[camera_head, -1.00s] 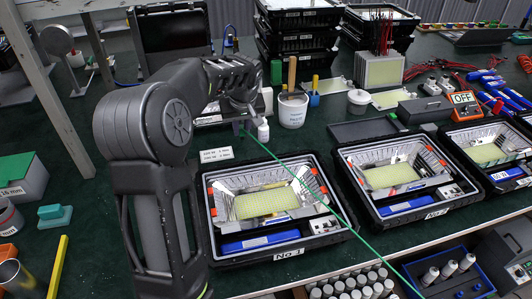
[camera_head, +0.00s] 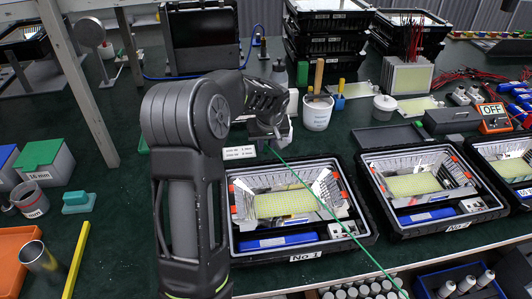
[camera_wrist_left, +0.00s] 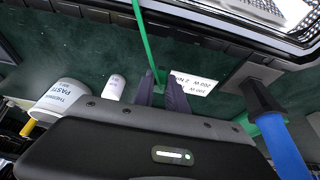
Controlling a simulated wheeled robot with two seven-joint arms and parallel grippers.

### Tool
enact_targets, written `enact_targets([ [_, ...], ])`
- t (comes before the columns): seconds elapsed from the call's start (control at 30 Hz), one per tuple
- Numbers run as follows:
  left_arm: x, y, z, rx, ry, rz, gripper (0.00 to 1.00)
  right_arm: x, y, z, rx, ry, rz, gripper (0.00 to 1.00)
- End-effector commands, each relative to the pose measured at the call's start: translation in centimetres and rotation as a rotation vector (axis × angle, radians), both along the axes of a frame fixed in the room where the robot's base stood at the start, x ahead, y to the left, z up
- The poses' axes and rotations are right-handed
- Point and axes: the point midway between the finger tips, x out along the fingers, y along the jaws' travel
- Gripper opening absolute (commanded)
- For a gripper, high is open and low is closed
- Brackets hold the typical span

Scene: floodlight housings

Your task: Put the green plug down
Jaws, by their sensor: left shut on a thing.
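My left gripper (camera_head: 268,145) is over the green table behind the No 1 housing (camera_head: 305,253), beside a white label card (camera_head: 239,153). In the left wrist view its dark fingers (camera_wrist_left: 165,94) are shut on the green plug (camera_wrist_left: 159,76), close to the card (camera_wrist_left: 193,82). A green cable (camera_wrist_left: 144,30) runs from the plug. In the head view the cable (camera_head: 318,198) crosses over the No 1 housing to the front right. The plug is mostly hidden there. I cannot tell if it touches the table. My right gripper is not in view.
A white paste pot (camera_head: 317,113) with tools stands behind the gripper. The No 2 housing (camera_head: 415,185) is to the right of No 1. A green-topped box (camera_head: 45,162) and teal block (camera_head: 78,201) lie at the left. Table left of my arm is partly clear.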

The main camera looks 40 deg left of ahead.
Motion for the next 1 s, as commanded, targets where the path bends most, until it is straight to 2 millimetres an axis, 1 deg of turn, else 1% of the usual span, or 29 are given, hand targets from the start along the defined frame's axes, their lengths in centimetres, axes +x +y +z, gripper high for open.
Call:
enact_targets([
  [0.2,-0.1,0.0,-2.9,-0.001,0.005,0.001,0.0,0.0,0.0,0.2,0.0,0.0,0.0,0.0],
  [0.27,-0.1,0.0,-3.4,-0.001,0.002,0.0,0.0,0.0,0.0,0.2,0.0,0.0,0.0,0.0],
  [0.53,0.0,0.0,-3.5,-0.001,0.001,0.0,0.0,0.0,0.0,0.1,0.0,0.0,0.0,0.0],
  [0.67,0.0,0.0,-4.0,-0.001,0.001,0.0,0.0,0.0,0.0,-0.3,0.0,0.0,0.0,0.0],
  [0.7,0.0,0.0,-3.8,-0.001,0.001,0.0,0.2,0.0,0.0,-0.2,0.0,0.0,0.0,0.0],
  [0.93,0.0,0.0,-3.8,-0.001,0.001,0.0,0.38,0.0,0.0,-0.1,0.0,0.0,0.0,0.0],
  [1.0,0.0,0.0,-3.8,-0.001,0.001,0.0,0.39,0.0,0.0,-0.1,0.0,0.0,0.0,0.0],
])
